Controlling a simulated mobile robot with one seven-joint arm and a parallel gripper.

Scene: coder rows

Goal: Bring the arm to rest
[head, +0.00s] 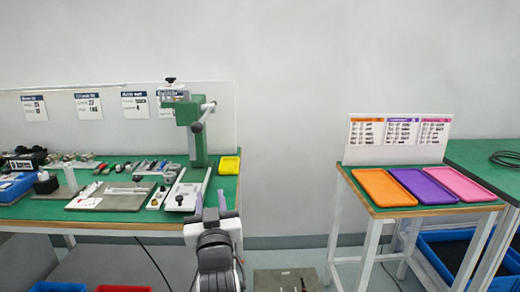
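My gripper (210,202) shows at the bottom middle of the head view, in front of the right end of the green workbench (22,212). Its two fingers stand apart with a gap between them, and I see nothing held in it. My dark wrist and arm reach up from the bottom edge. The bench top shows through and behind the fingers; I cannot tell how far the gripper is from the bench edge.
A small table (373,205) at right holds orange (384,188), purple (423,186) and pink (461,184) trays. Floor between bench and table is mostly open, with a flat panel (286,280).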

